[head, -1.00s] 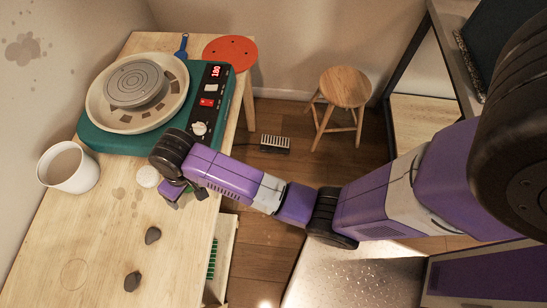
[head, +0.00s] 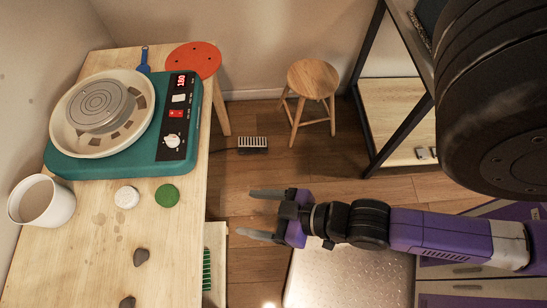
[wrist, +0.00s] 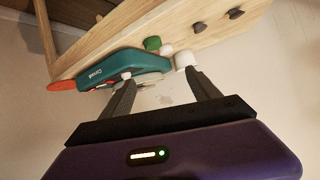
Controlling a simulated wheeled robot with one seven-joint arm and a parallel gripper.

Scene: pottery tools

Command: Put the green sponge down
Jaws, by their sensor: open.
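The green sponge (head: 167,195) is a small round disc lying flat on the wooden table, just in front of the pottery wheel's control end and right of a white round sponge (head: 127,197). In the wrist view the green sponge (wrist: 152,43) shows beyond the fingers, beside the teal wheel. My gripper (head: 258,213) is open and empty, off the table's right side, with its fingers pointing left toward the table and apart from the sponge.
The teal pottery wheel (head: 178,110) fills the back of the table (head: 70,265). A white cup (head: 42,203) stands at the left, and dark stone-like pieces (head: 140,257) lie in front. An orange disc (head: 194,60) is at the back. A stool (head: 313,80) stands on the floor.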

